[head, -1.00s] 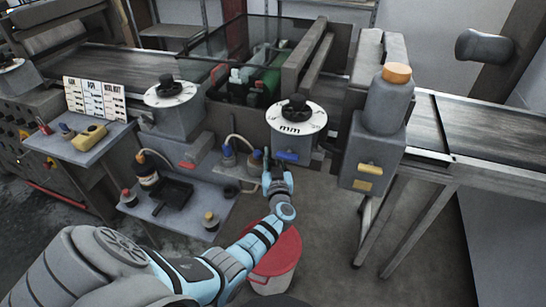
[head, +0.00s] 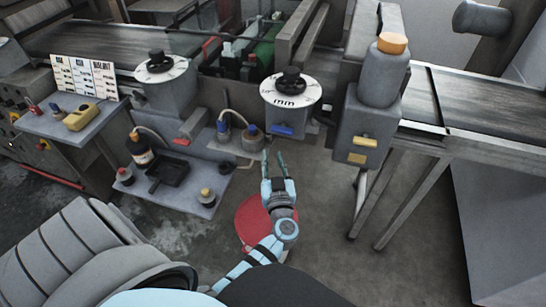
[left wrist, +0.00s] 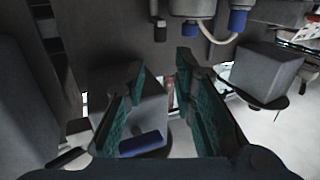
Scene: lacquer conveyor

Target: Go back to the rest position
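My left gripper (head: 273,170) is open and empty, in front of the conveyor machine and above the floor. In the left wrist view its two teal-lined fingers (left wrist: 158,100) stand apart with nothing held between them. The blue handle (head: 282,130) under the right-hand dial (head: 291,91) lies just beyond the fingertips, apart from them in the head view. A blue part also shows beyond the fingers in the left wrist view (left wrist: 140,143). My right gripper does not show in either view.
A red-topped bucket (head: 254,218) stands on the floor beside my left forearm. A low shelf (head: 200,203) holds bottles and a black tray (head: 169,173). A grey unit with an orange-capped bottle (head: 383,75) and a conveyor table (head: 470,105) stand at right. Floor at lower right is clear.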

